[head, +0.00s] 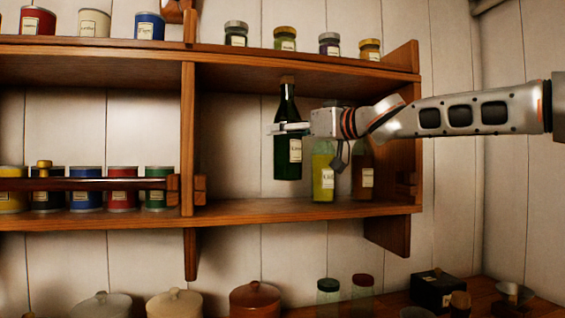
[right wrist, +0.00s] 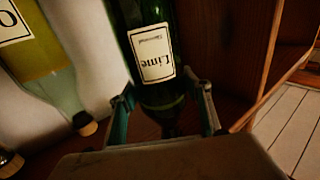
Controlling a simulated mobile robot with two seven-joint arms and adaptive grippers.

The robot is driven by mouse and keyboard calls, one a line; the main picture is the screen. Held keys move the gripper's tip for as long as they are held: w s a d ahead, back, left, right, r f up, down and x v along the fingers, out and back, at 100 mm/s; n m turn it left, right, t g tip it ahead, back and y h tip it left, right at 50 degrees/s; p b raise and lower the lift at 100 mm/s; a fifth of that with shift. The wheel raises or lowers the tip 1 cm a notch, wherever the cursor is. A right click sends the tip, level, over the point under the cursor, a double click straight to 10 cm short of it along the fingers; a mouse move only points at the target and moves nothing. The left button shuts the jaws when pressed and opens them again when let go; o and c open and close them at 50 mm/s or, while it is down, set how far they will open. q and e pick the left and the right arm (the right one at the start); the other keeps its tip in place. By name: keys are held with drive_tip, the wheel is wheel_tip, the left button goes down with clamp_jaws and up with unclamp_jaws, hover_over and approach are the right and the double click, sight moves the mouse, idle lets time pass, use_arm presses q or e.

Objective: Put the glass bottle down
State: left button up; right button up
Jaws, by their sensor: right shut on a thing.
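The dark green glass bottle (head: 287,160) has a cork and a cream label, and hangs upright in the open bay of the wall shelf. My right gripper (head: 288,128) reaches in from the right and is shut around its upper part. The bottle's base shows above the lower shelf board (head: 240,211), with a gap beneath it. In the right wrist view the bottle (right wrist: 151,20) sits between the two fingers (right wrist: 163,103), its "Lime" label upside down in the picture. My left gripper is not in view.
A yellow bottle (head: 323,176) and a brown bottle (head: 363,178) stand just right of the held bottle, partly behind my gripper. The board left of it is clear up to the upright divider (head: 187,140). The upper shelf (head: 300,66) is close above the cork.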

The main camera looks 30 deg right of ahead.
drive_tip(key=w+d+f+b, duration=0.1)
drive_tip(key=w+f, duration=0.3)
drive_tip(key=f, duration=0.2)
drive_tip(key=shift+w+f+b, duration=0.25)
drive_tip(key=shift+f+b, duration=0.05)
drive_tip(key=shift+f, duration=0.1)
drive_tip(key=o, duration=1.8)
drive_tip(key=shift+d+f, duration=0.1)
drive_tip(key=shift+f, duration=0.1)
drive_tip(key=shift+r, duration=0.1)
